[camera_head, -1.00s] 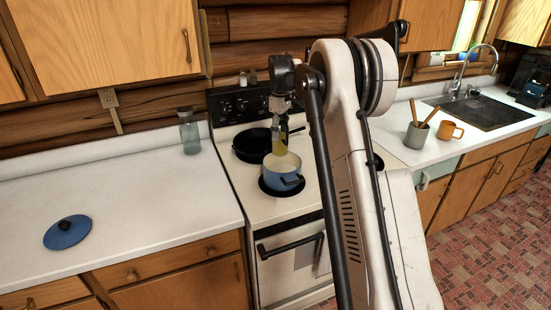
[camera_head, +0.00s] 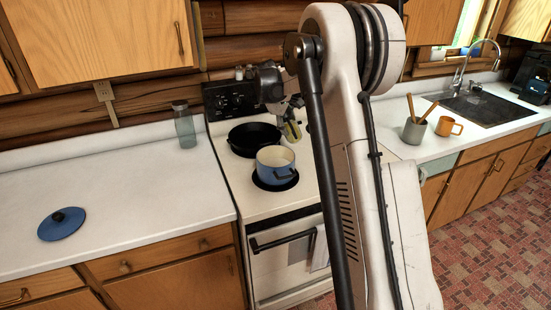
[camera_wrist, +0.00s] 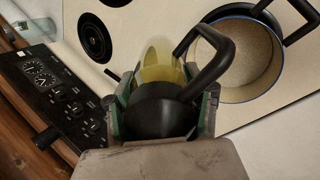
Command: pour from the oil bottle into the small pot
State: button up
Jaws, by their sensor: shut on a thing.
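The small pot (camera_head: 275,168), blue outside and pale inside with dark handles, stands open on the stove's front burner. It also shows at the upper right of the wrist view (camera_wrist: 262,62), and its inside looks pale. My gripper (camera_head: 288,122) is shut on the oil bottle (camera_head: 293,131), a clear bottle with yellow oil. The bottle is tilted, above and just behind-right of the pot in the head view. In the wrist view the yellow bottle (camera_wrist: 160,62) lies between my fingers, beside the pot. A dark part covers its near end, and its mouth cannot be made out.
A black skillet (camera_head: 252,135) sits on the rear burner of the stove (camera_head: 252,208). A glass jar (camera_head: 185,128) and a blue lid (camera_head: 62,223) are on the left counter. A grey utensil crock (camera_head: 414,132) and an orange mug (camera_head: 447,126) stand on the right counter.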

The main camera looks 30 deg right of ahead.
aim_at(288, 140)
jog(key=f+h+b, duration=0.1)
jog(key=f+h, duration=0.1)
jog(key=f+t+b, duration=0.1)
jog(key=f, duration=0.1)
jog(key=shift+a+h+b, duration=0.35)
jog(key=shift+h, duration=0.05)
jog(key=shift+w+d+f+t+h+b, duration=0.15)
jog(key=shift+d+f+h+b, duration=0.1)
jog(key=shift+f+h+b, duration=0.25)
jog(key=shift+s+d+f+t+h+b, duration=0.1)
jog(key=shift+d+f+t+h+b, duration=0.1)
jog(key=shift+f+h+b, duration=0.25)
jog(key=shift+w+d+r+t+h+b, duration=0.1)
jog(key=shift+d+r+t+h+b, duration=0.15)
jog(key=shift+r+h+b, duration=0.65)
jog(key=h+b, duration=0.1)
jog(key=b, duration=0.2)
jog(key=t+h+b, duration=0.1)
jog(key=b, duration=0.1)
jog(key=shift+w+d+f+h, duration=0.15)
jog(key=shift+d+f+h, duration=0.15)
jog(key=shift+h, duration=0.05)
jog(key=shift+r, duration=0.15)
jog(key=shift+d+t+h+b, duration=0.1)
jog(key=shift+t+h+b, duration=0.3)
jog(key=shift+h+b, duration=0.95)
jog(key=shift+f+b, duration=0.2)
jog(key=shift+b, duration=0.75)
dwell(1.0)
